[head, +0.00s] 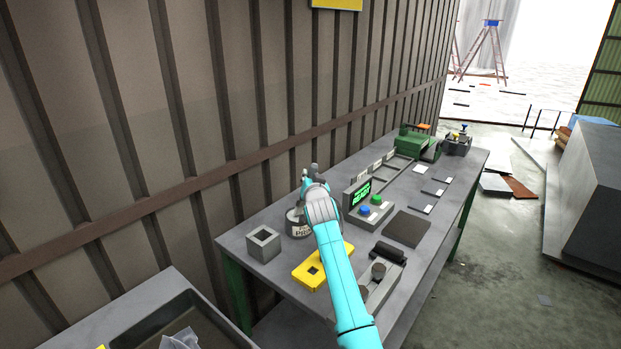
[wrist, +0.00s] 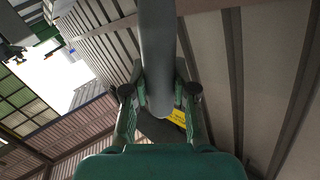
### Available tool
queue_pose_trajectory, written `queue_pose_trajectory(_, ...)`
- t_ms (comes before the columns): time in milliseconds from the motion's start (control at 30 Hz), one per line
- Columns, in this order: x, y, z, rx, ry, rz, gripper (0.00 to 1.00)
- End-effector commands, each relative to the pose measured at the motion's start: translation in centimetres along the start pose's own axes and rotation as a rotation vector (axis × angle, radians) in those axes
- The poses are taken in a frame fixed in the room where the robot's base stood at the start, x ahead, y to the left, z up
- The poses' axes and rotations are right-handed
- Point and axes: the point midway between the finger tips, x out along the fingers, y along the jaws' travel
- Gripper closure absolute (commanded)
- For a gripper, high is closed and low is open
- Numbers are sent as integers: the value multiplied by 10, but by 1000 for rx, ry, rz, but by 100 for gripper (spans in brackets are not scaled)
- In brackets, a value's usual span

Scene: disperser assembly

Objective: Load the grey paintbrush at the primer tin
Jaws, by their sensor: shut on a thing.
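The primer tin (head: 297,224) stands on the workbench near the wall, with a pale label whose lettering is partly covered by my wrist. My gripper (wrist: 159,94) is shut on the grey paintbrush (wrist: 157,50); its long rounded grey shaft runs between the fingers in the wrist view. In the head view my gripper (head: 314,172) shows only as small dark parts beyond my wrist, just above and beside the tin. The brush's bristles are hidden in both views, so I cannot tell whether they touch the tin.
A grey square holder (head: 263,244) and a yellow plate with a square hole (head: 309,272) are near the tin. A console (head: 359,198) with a green screen and buttons stands close on the right. The corrugated wall (head: 235,120) borders the bench.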

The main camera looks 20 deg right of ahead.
Motion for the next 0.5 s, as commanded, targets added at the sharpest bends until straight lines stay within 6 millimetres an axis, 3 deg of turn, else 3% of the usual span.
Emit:
queue_pose_trajectory(333, 0, 0, 1, 0, -3, 1, 100)
queue_pose_trajectory(500, -1, -2, -7, 0, 0, 0, 100)
